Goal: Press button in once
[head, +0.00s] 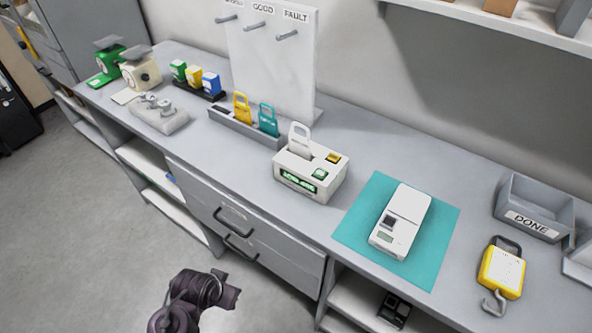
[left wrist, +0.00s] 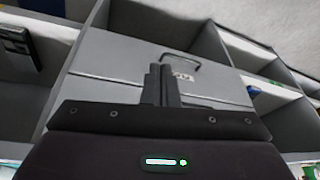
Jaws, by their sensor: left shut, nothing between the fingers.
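A white box (head: 301,181) stands near the middle of the table. Its top carries a yellow button (head: 333,158) and a green button (head: 319,174), and its front has a lit green display (head: 298,183). A white tag with a loop handle (head: 300,138) stands upright in the box's top. In the left wrist view my left gripper (left wrist: 161,82) is shut and empty, with a grey drawer front behind its fingers. A dark part of my arm shows at the bottom of the head view, below the table edge and well apart from the box. My right gripper is in neither view.
A white device (head: 403,213) lies on a teal mat (head: 354,219) to the right of the box. A yellow hanging scale (head: 501,273) and a DONE bin (head: 533,222) are farther right. A tag rack (head: 240,127) stands to the left. Drawer handles (head: 230,212) project from the front.

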